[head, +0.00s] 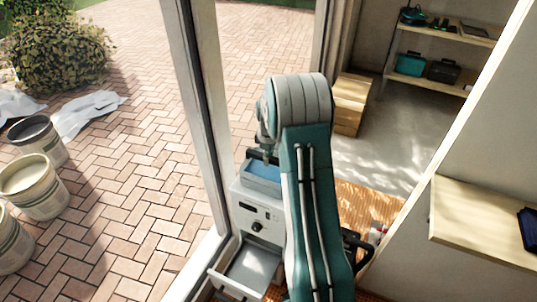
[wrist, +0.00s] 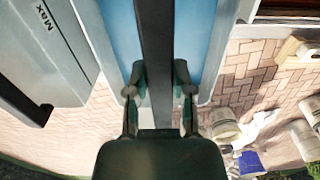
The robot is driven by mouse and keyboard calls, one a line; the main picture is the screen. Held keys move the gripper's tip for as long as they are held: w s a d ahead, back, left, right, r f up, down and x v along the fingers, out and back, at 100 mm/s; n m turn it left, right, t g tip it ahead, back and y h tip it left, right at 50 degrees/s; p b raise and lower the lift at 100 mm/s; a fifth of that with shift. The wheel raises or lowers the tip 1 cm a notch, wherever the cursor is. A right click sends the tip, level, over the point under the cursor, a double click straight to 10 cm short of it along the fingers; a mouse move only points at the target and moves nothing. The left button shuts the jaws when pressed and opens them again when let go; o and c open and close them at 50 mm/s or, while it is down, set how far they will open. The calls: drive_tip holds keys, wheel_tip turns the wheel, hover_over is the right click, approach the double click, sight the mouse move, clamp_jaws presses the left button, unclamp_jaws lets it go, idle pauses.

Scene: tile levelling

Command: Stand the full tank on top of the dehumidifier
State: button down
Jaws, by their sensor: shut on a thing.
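The full tank (head: 263,172) shows blue water inside pale walls, with a dark handle bar across its top. In the head view it is upright at the top of the white dehumidifier (head: 256,214); I cannot tell whether it rests there or hangs just above. In the wrist view the blue tank (wrist: 112,30) lies below my gripper (wrist: 158,88), whose fingers are shut on the dark handle (wrist: 157,45). In the head view my arm hides much of the tank and the dehumidifier's right side.
A grey open container (head: 252,268) sticks out low at the dehumidifier's front. A grey part marked MAX (wrist: 60,50) shows in the wrist view. A door frame (head: 207,120) stands close left. A wooden box (head: 350,103) and shelves (head: 440,82) are behind; a wooden ledge (head: 480,220) is right.

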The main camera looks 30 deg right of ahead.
drive_tip(key=shift+c, duration=2.4)
unclamp_jaws()
wheel_tip(320, 180, up, 12)
drive_tip(key=s+a+r+m+t, duration=0.1)
drive_tip(key=s+a+r, duration=0.3)
drive_tip(key=a+r, duration=0.4)
drive_tip(key=s+a+r+m+t, duration=0.2)
drive_tip(key=s+a, duration=0.6)
drive_tip(key=s, duration=0.3)
drive_tip(key=s+a+r+m+t, duration=0.2)
drive_tip(key=s+a, duration=0.6)
drive_tip(key=s, duration=0.4)
drive_tip(key=shift+s+a+r+m+t, duration=0.25)
drive_tip(key=shift+s+r+m+t, duration=0.05)
drive_tip(key=shift+m, duration=0.3)
